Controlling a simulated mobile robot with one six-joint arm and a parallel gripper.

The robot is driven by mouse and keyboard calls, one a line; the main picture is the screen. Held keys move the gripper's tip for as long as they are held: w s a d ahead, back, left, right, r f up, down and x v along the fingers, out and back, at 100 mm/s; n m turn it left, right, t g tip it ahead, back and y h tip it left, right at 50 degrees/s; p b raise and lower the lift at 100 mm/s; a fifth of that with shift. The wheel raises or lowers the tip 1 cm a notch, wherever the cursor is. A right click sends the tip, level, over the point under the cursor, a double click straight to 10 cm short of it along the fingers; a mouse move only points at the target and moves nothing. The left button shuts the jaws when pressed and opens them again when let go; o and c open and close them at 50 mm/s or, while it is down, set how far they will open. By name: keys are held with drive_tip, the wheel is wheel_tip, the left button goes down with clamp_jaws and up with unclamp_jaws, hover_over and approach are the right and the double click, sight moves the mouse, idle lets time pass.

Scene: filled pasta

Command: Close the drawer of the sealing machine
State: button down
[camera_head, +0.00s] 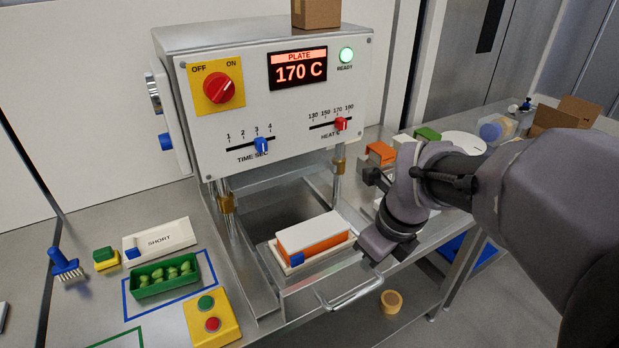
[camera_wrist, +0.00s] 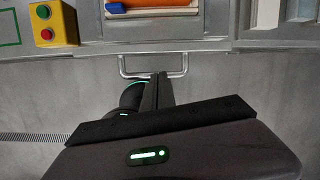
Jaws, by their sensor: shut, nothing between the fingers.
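The sealing machine (camera_head: 270,90) is a white and steel box with its drawer (camera_head: 318,287) pulled out at the front. An orange tray with a white top (camera_head: 310,235) sits in the drawer, with a small blue block at its front left corner. The drawer's metal handle (camera_head: 350,292) sticks out in front; it also shows in the wrist view (camera_wrist: 128,72). My gripper (camera_wrist: 158,78) is shut and empty, its fingertips beside or over the handle bar. I cannot tell whether they touch it. In the head view my gripper (camera_head: 374,246) is just right of the drawer front.
A yellow button box (camera_head: 212,318), a green tray of filled pasta (camera_head: 165,276), a SHORT card (camera_head: 160,239) and a blue brush (camera_head: 65,266) are on the left bench. A tan roll (camera_head: 391,301) lies on the lower shelf. Orange and green boxes stand behind my arm.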

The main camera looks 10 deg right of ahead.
drive_tip(key=m, duration=0.2)
drive_tip(key=b, duration=0.5)
approach(360, 279)
drive_tip(key=f, duration=0.2)
drive_tip(key=a+f, duration=0.2)
drive_tip(key=f, duration=0.1)
drive_tip(key=shift+s+f, duration=0.1)
drive_tip(key=shift+f, duration=0.25)
